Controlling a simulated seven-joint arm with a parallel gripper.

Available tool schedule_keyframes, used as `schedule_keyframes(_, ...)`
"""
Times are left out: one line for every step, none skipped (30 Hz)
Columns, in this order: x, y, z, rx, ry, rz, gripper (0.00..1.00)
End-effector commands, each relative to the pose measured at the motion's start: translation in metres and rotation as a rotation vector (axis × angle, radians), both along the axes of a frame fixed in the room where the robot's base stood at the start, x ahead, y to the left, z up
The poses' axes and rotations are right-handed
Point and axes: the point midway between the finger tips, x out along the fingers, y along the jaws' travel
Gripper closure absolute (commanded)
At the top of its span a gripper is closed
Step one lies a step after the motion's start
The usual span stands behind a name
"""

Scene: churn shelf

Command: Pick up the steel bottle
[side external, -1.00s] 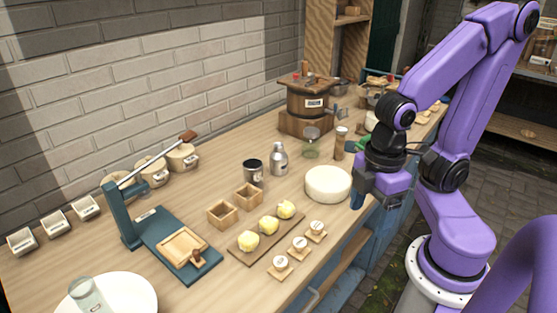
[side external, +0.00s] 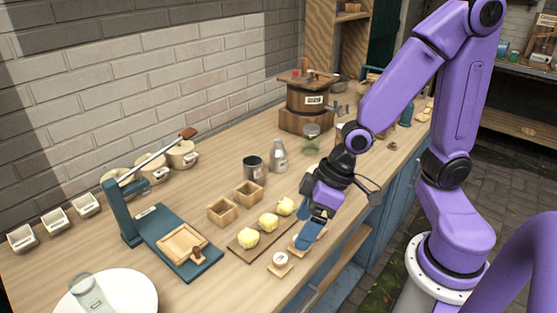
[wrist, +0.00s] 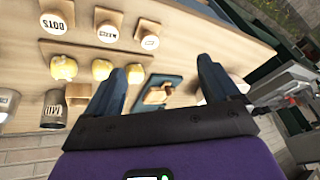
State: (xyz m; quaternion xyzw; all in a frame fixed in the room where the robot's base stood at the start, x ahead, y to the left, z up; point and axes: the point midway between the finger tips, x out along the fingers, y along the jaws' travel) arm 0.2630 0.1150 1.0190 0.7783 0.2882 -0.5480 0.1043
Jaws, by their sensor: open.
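The steel bottle (side external: 278,157) stands upright on the wooden bench, just right of a dark metal tin (side external: 253,168). In the wrist view a steel-coloured vessel (wrist: 8,104) is cut off at the left edge, beside the tin (wrist: 54,110); it looks like the bottle. My gripper (side external: 308,238) is at the front edge of the bench, over the small round stamps, apart from the bottle and to its front right. Its blue fingers (wrist: 160,88) are apart in the wrist view, with nothing held between them.
A glass jar (side external: 312,138) stands behind the bottle. A green press (side external: 180,245) is at the left, a wooden churn (side external: 305,105) at the back.

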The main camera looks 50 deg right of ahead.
Motion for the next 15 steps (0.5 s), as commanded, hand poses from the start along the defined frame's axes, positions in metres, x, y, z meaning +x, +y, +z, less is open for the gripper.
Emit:
schedule_keyframes(0.016, -0.003, -0.008, 0.021, -0.023, -0.075, 0.11)
schedule_keyframes(0.026, -0.005, -0.011, 0.037, -0.043, -0.120, 0.11)
schedule_keyframes(0.039, -0.008, -0.016, 0.056, -0.071, -0.180, 0.11)
schedule_keyframes(0.049, -0.012, -0.019, 0.068, -0.095, -0.225, 0.11)
schedule_keyframes(0.059, -0.016, -0.022, 0.080, -0.119, -0.271, 0.11)
schedule_keyframes(0.072, -0.023, -0.025, 0.091, -0.154, -0.331, 0.11)
schedule_keyframes(0.082, -0.030, -0.028, 0.098, -0.180, -0.375, 0.11)
schedule_keyframes(0.091, -0.037, -0.031, 0.103, -0.209, -0.419, 0.11)
schedule_keyframes(0.103, -0.047, -0.034, 0.108, -0.249, -0.478, 0.11)
schedule_keyframes(0.111, -0.056, -0.036, 0.107, -0.279, -0.521, 0.11)
schedule_keyframes(0.119, -0.065, -0.038, 0.107, -0.312, -0.563, 0.11)
schedule_keyframes(0.129, -0.079, -0.041, 0.102, -0.356, -0.619, 0.11)
schedule_keyframes(0.136, -0.089, -0.042, 0.098, -0.391, -0.658, 0.11)
schedule_keyframes(0.142, -0.100, -0.043, 0.091, -0.427, -0.699, 0.11)
schedule_keyframes(0.149, -0.116, -0.044, 0.079, -0.474, -0.750, 0.11)
